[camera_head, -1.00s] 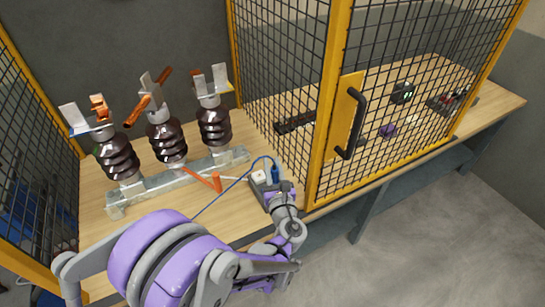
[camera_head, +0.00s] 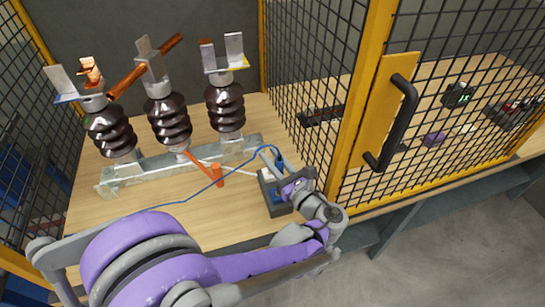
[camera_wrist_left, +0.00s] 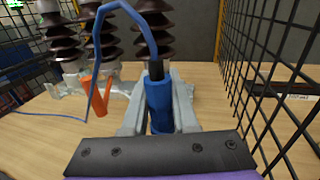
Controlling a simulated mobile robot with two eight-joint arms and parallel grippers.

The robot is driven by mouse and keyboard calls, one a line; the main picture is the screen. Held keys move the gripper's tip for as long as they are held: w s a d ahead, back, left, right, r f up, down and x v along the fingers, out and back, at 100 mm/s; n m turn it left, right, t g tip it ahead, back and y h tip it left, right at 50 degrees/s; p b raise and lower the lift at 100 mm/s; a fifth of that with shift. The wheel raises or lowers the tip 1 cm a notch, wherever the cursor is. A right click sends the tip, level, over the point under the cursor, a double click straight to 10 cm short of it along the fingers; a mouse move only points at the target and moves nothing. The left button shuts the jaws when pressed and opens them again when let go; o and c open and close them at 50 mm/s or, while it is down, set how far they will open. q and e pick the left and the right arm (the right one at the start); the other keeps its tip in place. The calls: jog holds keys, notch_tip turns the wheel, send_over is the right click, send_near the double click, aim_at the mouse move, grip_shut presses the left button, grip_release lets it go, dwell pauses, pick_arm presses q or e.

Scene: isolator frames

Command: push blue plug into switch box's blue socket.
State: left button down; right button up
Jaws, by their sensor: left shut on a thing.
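The blue plug (camera_wrist_left: 158,102) stands between the two grey fingers of my left gripper (camera_wrist_left: 158,112) in the left wrist view, with a blue cable (camera_wrist_left: 128,8) rising from its dark top. My right gripper is not in view.
Brown insulators (camera_head: 168,122) on a metal rail stand behind and left of the box. An orange lever (camera_head: 217,174) lies between them. A yellow-framed mesh door (camera_head: 385,115) with a black handle is close on the right. Bare table (camera_head: 235,215) lies left of the box.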

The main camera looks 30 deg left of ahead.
pick_arm(q)
jog(key=shift+f+b, duration=1.85)
jog(key=shift+f, duration=0.95)
jog(key=shift+f+b, duration=1)
jog(key=shift+f, duration=0.45)
jog(key=c, duration=0.6)
grip_release()
jog(key=v, duration=1)
jog(key=shift+s+d+p, duration=0.2)
jog(key=shift+d+p, duration=0.15)
jog(key=shift+p, duration=0.1)
jog(key=shift+r, duration=0.1)
